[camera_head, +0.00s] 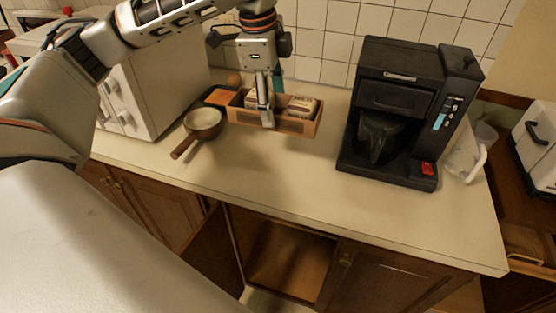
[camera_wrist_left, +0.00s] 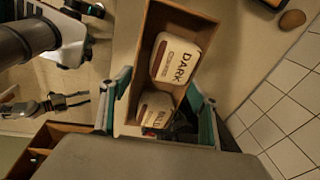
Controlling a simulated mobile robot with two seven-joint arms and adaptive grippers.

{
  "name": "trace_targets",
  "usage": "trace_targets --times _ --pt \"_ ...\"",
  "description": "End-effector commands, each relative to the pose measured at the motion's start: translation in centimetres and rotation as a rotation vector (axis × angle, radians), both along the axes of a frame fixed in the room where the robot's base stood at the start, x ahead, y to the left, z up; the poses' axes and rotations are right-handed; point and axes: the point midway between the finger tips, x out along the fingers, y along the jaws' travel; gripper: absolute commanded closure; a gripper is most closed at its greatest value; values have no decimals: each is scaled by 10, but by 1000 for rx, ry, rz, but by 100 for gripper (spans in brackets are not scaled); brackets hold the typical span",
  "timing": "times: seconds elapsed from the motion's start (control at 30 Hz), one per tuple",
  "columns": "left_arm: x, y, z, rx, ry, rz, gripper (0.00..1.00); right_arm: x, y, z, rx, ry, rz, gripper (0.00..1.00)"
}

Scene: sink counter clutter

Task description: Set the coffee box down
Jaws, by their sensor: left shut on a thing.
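The coffee box is an open wooden box (camera_head: 291,126) with two coffee packs standing in it. In the left wrist view the box (camera_wrist_left: 148,35) shows a pack marked DARK (camera_wrist_left: 176,60) and a smaller pack (camera_wrist_left: 155,109) whose label looks like MILD. My left gripper (camera_head: 267,112) comes down over the box and is shut on it, with its fingers at the two long sides. The box is at the back of the counter. I cannot tell whether its underside touches the counter.
A brown pan (camera_head: 207,118) stands just left of the box, its handle toward the front. A white cabinet-like appliance (camera_head: 150,85) is further left. A black coffee maker (camera_head: 400,110) stands to the right. The counter (camera_head: 270,170) in front is clear. The tiled wall (camera_head: 330,30) is behind.

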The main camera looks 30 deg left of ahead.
Motion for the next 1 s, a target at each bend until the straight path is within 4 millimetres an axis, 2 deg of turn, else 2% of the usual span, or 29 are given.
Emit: trace_targets --times 0.1,0.5,0.63,0.87,1.0 --pt "-1 0 -27 -1 7 0 60 0 0 0 0 0 0 60" --pt "-2 -1 -109 -2 6 2 60 0 0 0 -1 -1 1 60" --pt "-1 -1 -129 -3 4 1 60 0 0 0 -1 -1 1 60" --pt "0 0 -146 -2 1 2 60 1 0 1 0 -2 1 60" --pt "-1 -1 -165 -3 4 1 60 1 0 1 0 -2 1 60"
